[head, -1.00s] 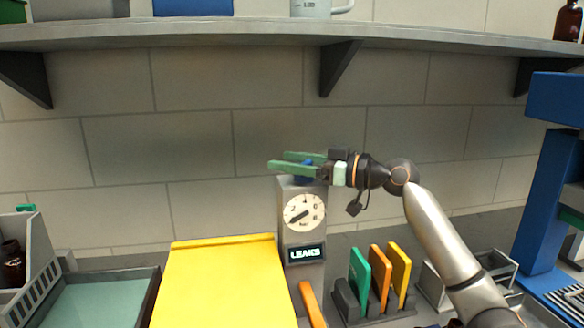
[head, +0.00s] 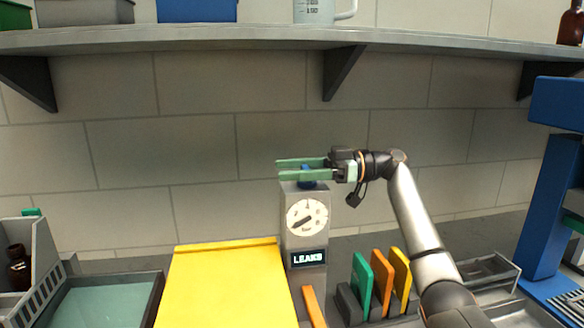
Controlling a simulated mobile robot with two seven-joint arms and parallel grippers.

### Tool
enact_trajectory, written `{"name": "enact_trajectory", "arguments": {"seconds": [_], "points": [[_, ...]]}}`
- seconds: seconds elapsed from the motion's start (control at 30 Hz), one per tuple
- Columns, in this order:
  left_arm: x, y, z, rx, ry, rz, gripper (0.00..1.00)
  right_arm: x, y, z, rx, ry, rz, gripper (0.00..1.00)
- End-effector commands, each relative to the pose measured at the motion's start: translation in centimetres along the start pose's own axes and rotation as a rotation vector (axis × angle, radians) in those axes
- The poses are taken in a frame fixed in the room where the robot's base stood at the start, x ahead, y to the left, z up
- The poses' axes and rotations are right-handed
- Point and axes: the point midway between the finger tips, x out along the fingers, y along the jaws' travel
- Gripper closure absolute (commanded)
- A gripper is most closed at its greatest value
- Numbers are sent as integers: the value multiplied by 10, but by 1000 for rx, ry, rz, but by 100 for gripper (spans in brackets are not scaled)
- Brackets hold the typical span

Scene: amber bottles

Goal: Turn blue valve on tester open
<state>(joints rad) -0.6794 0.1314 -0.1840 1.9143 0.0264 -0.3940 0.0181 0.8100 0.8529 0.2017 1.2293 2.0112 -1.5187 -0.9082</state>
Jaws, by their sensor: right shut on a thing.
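The tester (head: 292,224) is a grey upright box with a round white dial (head: 306,216) and a dark display (head: 307,258) reading "LEAKS". The blue valve (head: 308,184) sits on its top and is mostly hidden by green fingers. My right gripper (head: 302,168) reaches in from the right, level with the top of the tester. Its two green fingers point left and are shut on the blue valve, one on the far side and one on the near side. My left gripper is not in view.
A yellow board (head: 222,285) lies left of the tester. A dark rack (head: 349,303) with green, orange and yellow plates stands at the right. A shelf (head: 250,38) runs above. A blue frame (head: 548,200) stands at far right.

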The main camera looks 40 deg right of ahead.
Motion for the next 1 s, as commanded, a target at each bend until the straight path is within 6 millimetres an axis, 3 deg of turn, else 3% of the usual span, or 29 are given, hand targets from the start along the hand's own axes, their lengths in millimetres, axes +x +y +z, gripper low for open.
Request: {"name": "enact_trajectory", "arguments": {"seconds": [0.4,0.43,0.67,1.0], "points": [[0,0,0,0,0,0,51,0,0,0,-1,-1,-4,86],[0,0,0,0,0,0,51,0,0,0,-1,-1,-4,27],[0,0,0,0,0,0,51,0,0,0,0,-2,-5,1],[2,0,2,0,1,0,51,-6,0,1,0,-1,-3,0]]}}
